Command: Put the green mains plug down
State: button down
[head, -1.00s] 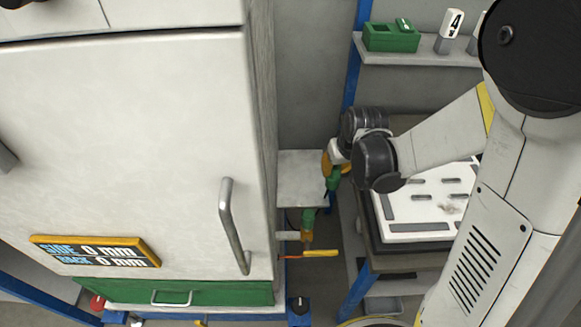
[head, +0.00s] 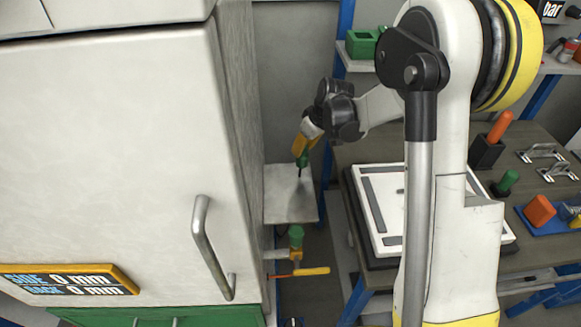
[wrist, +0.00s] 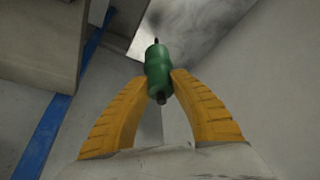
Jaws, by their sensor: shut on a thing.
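The green mains plug (head: 303,158) is held between the yellow fingers of my gripper (head: 303,149). In the wrist view the plug (wrist: 158,65) is a green ribbed body with a dark tip at each end. My gripper (wrist: 159,79) is shut on it, a finger on each side. In the head view they appear over the far part of a small grey shelf (head: 286,208) beside the white cabinet. A pale, smudged surface (wrist: 195,25) lies beyond the plug in the wrist view. I cannot tell whether the plug touches the shelf.
The tall white cabinet (head: 110,160) with a bar handle (head: 212,245) stands at left. A pipe fitting with a green top (head: 296,234) and a yellow lever (head: 312,271) sits below the shelf. A workbench with a white panel (head: 375,205) is at right. The visible shelf top looks clear.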

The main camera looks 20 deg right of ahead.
jog(key=a+f+b, duration=0.1)
jog(key=f, duration=0.1)
jog(key=w+a+f+b, duration=0.1)
jog(key=f, duration=0.1)
jog(key=a+f+b, duration=0.1)
jog(key=f, duration=0.1)
jog(key=shift+w+a+f, duration=0.25)
jog(key=shift+w, duration=0.05)
jog(key=shift+r, duration=0.1)
jog(key=c, duration=1.2)
grip_release()
